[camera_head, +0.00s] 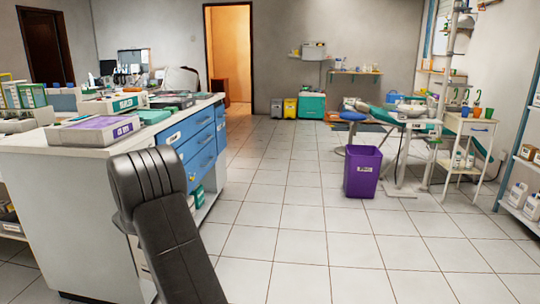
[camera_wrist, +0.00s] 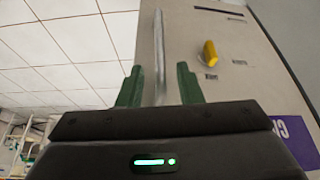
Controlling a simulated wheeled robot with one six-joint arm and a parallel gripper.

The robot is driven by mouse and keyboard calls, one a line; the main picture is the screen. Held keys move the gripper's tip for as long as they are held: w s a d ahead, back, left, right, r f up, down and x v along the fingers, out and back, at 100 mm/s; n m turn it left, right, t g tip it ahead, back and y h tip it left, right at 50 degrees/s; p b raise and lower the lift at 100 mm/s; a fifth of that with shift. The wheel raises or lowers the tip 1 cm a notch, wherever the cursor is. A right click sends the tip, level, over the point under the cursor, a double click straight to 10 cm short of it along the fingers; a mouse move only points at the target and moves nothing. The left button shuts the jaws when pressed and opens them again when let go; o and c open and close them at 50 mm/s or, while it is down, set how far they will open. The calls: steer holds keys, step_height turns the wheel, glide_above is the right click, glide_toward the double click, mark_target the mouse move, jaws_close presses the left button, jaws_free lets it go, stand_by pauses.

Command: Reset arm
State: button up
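My gripper (camera_wrist: 160,88) shows in the wrist view, with two green fingers apart and a gap between them. A silver bar (camera_wrist: 159,45) on a pale beige surface (camera_wrist: 188,40) appears in line with this gap. Neither finger visibly touches the bar, and I cannot tell how far away it is. Nothing is held. In the head view the fingers are not visible.
A white counter (camera_head: 70,215) with blue drawers (camera_head: 198,158) and boxes on top fills the left. A purple bin (camera_head: 362,172) stands on the tiled floor, with a dental chair (camera_head: 395,117) behind it. The middle floor is clear. Shelves (camera_head: 520,195) line the right.

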steer(key=x, duration=0.3)
steer(key=shift+w+b, duration=0.1)
steer(key=shift+b, duration=0.2)
steer(key=shift+d, duration=0.1)
